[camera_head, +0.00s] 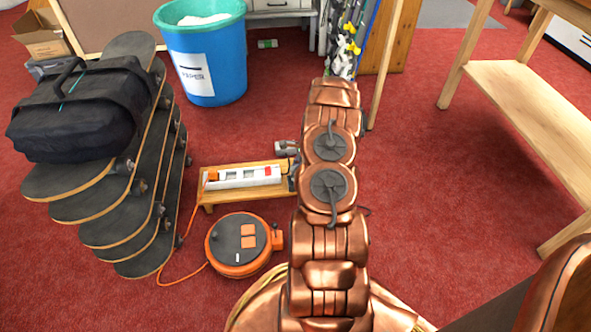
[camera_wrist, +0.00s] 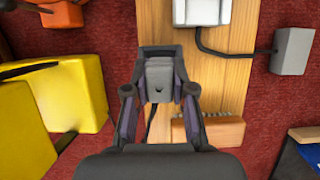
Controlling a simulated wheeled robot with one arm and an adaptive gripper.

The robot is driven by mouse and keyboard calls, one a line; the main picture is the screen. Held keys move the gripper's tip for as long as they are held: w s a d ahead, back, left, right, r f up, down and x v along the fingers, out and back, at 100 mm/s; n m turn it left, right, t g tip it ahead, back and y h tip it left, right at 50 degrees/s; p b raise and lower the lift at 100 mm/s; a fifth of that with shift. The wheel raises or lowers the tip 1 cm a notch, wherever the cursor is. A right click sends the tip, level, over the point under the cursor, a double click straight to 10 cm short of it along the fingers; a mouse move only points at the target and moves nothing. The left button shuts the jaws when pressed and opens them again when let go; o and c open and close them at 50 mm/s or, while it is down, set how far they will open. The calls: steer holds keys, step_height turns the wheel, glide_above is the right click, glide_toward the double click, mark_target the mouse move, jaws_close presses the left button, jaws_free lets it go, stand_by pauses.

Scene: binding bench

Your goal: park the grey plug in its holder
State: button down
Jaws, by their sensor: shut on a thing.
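In the wrist view my gripper (camera_wrist: 158,88) is shut on the grey plug (camera_wrist: 157,76). The plug sits between the two fingers, above the wooden stand (camera_wrist: 221,75); I cannot tell whether it touches the wood. A dark cable hangs from the plug toward me. A small wooden block with a notched edge (camera_wrist: 215,133) lies just right of my gripper and may be the holder. In the head view my arm hides the gripper and the plug.
A white power strip (camera_head: 243,177) lies on the low stand (camera_head: 215,197), with an orange plug at its left end. A grey box (camera_wrist: 292,50) is cabled to it. The orange cable reel (camera_head: 238,245), stacked skateboards (camera_head: 100,210) and blue bin (camera_head: 210,65) stand around.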

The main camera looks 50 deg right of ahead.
steer(key=shift+f+p, duration=0.55)
steer(key=shift+f, duration=1.1)
stand_by(3.1)
steer(key=c, duration=0.9)
jaws_free()
steer(key=v, duration=1.2)
